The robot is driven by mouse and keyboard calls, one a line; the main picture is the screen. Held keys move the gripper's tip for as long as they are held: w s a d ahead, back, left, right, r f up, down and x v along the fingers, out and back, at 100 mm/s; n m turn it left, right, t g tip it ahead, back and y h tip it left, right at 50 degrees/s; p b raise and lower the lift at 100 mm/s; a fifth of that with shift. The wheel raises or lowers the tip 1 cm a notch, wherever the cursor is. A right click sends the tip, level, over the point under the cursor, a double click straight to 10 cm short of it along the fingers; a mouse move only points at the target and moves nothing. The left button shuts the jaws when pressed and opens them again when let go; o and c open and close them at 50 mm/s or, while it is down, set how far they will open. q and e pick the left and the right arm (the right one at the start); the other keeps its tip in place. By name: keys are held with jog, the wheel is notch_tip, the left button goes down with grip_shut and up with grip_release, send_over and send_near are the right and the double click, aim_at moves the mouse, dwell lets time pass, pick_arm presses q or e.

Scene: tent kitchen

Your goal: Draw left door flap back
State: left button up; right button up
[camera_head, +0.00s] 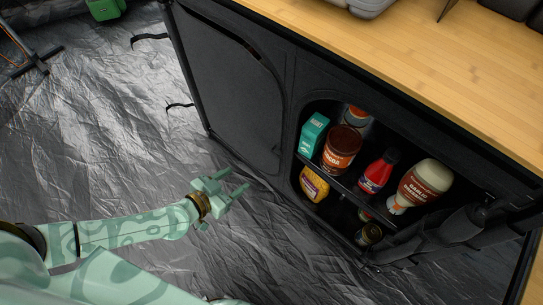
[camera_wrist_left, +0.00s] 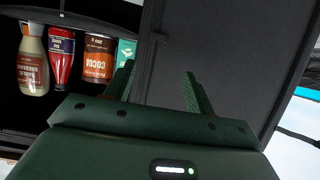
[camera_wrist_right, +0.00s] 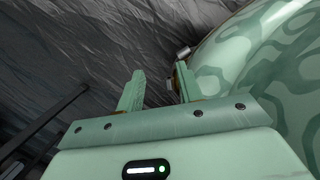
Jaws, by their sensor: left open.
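The left door flap (camera_head: 232,85) is a dark grey fabric panel. It hangs flat over the left compartment of the black cabinet, with a curved seam along its top and right side. It also shows in the left wrist view (camera_wrist_left: 225,50), beyond the fingers. My left gripper (camera_head: 238,180) is open and empty, low in front of the cabinet near the flap's lower right corner, seemingly apart from it. Its two fingers show in the left wrist view (camera_wrist_left: 158,80). My right gripper (camera_wrist_right: 158,82) is open and empty in the right wrist view, above the grey floor sheet.
The right compartment is open, with a cocoa jar (camera_head: 341,150), a teal carton (camera_head: 313,134), a red bottle (camera_head: 377,173) and a cream-capped bottle (camera_head: 425,182) on its shelf. Bunched dark fabric (camera_head: 465,225) lies at its right. The wooden worktop (camera_head: 400,50) is above.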

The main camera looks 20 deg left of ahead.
pick_arm(q)
jog(key=b, duration=0.4)
send_near(274, 154)
jog(key=b+x, duration=0.3)
jog(key=x, duration=0.3)
jog(key=shift+w+d+f, duration=0.1)
jog(key=shift+d+f, duration=0.05)
jog(key=shift+f, duration=0.05)
jog(key=shift+w+d, duration=0.15)
jog(key=shift+w, duration=0.35)
pick_arm(e)
jog(key=w+a+r+t, duration=0.1)
jog(key=w+r+t, duration=0.1)
jog(key=w+r, duration=0.3)
jog(key=w+a+r+t, duration=0.1)
jog(key=w+r, duration=0.4)
jog(key=w, duration=0.7)
jog(key=shift+a+r+n+t, duration=0.2)
jog(key=shift+a+n+t, duration=0.15)
jog(key=shift+a, duration=0.35)
